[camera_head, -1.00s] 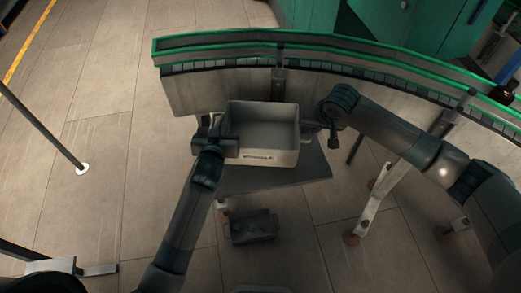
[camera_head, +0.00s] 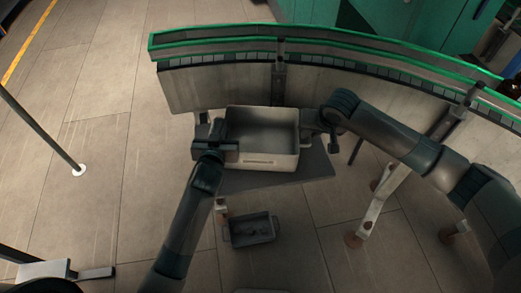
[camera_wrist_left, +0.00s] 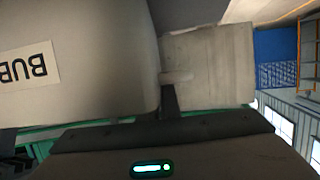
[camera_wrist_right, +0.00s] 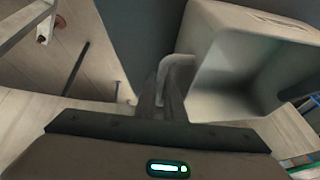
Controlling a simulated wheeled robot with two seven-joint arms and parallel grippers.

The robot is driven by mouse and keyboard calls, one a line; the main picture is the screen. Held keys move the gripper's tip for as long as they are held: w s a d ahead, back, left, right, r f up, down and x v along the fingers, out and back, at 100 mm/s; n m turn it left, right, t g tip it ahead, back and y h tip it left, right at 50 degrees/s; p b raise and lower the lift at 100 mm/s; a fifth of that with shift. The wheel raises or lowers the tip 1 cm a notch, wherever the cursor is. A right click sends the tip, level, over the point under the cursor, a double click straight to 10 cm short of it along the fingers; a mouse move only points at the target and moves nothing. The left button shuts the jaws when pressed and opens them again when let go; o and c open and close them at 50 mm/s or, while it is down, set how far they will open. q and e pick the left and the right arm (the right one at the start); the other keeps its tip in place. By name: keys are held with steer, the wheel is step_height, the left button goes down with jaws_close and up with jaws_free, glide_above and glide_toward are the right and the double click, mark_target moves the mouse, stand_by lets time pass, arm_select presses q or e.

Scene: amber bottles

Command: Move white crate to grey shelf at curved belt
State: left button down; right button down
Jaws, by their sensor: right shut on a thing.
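The white crate (camera_head: 262,159), open at the top and empty inside, is at the grey shelf (camera_head: 310,172) in front of the curved belt (camera_head: 220,55). I cannot tell whether its base touches the shelf. My left gripper (camera_head: 226,147) is at the crate's left side; in the left wrist view the crate (camera_wrist_left: 90,90) shows a label, and the finger gap is unclear. My right gripper (camera_head: 318,130) is shut on the crate's right side, at a pale handle (camera_wrist_right: 178,70) in the right wrist view. The fingertips are partly hidden.
A small dark tray (camera_head: 251,229) is low down, below the shelf in the picture. A thin post (camera_head: 45,133) stands at the left. Pale support legs (camera_head: 376,205) stand right of the shelf. Open tiled floor lies at the left.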

arm_select(q)
steer(key=shift+f, duration=0.35)
arm_select(e)
steer(key=shift+f, duration=0.3)
arm_select(q)
steer(key=c, duration=2)
jaws_free()
steer(key=shift+r, duration=0.1)
arm_select(e)
steer(key=c, duration=1.8)
jaws_free()
steer(key=shift+r, duration=0.1)
steer(key=shift+c, duration=0.2)
arm_select(q)
steer(key=shift+r, duration=0.2)
arm_select(e)
steer(key=shift+r, duration=0.15)
